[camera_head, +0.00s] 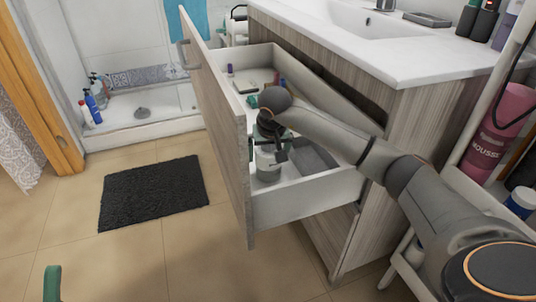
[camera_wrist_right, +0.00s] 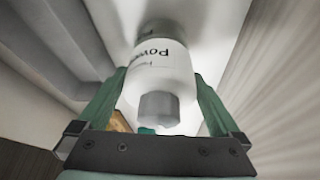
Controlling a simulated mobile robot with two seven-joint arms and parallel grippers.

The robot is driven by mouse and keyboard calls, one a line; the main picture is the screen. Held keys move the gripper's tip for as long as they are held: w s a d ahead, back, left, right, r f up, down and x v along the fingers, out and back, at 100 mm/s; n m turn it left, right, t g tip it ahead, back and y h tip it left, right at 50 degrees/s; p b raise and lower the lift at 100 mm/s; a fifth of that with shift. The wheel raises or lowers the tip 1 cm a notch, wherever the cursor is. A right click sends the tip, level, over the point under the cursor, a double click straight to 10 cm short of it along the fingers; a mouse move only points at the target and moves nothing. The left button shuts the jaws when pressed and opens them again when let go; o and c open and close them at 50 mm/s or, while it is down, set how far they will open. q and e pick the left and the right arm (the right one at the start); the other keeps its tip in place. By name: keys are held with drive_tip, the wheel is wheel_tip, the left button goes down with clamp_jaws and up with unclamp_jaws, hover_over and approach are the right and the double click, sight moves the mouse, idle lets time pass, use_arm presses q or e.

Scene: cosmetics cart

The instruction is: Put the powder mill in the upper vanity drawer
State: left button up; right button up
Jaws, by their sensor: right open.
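The powder mill (camera_head: 266,163) is a white cylinder with a grey end, inside the open upper vanity drawer (camera_head: 305,198), near its front right corner. In the right wrist view the mill (camera_wrist_right: 160,72) shows "Powder" lettering and sits between the two green fingers. My right gripper (camera_head: 269,147) reaches down into the drawer, with its jaws open on either side of the mill. Whether a finger touches it I cannot tell. Its wrist hides part of the mill. A green tip of my left gripper (camera_head: 52,283) shows at the lower left edge; its jaws cannot be judged.
Small items (camera_head: 250,88) lie at the drawer's back, and a grey tray (camera_head: 316,157) lies beside the mill. A cart with a pink mousse can (camera_head: 497,130) stands at the right. The floor around the dark mat (camera_head: 152,194) is clear.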

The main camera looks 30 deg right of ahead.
drive_tip(key=p+v, duration=0.3)
drive_tip(key=v, duration=0.7)
drive_tip(key=shift+r, duration=0.1)
drive_tip(key=shift+s+a+r, duration=0.15)
drive_tip(key=shift+s+r, duration=0.1)
drive_tip(key=shift+r, duration=0.15)
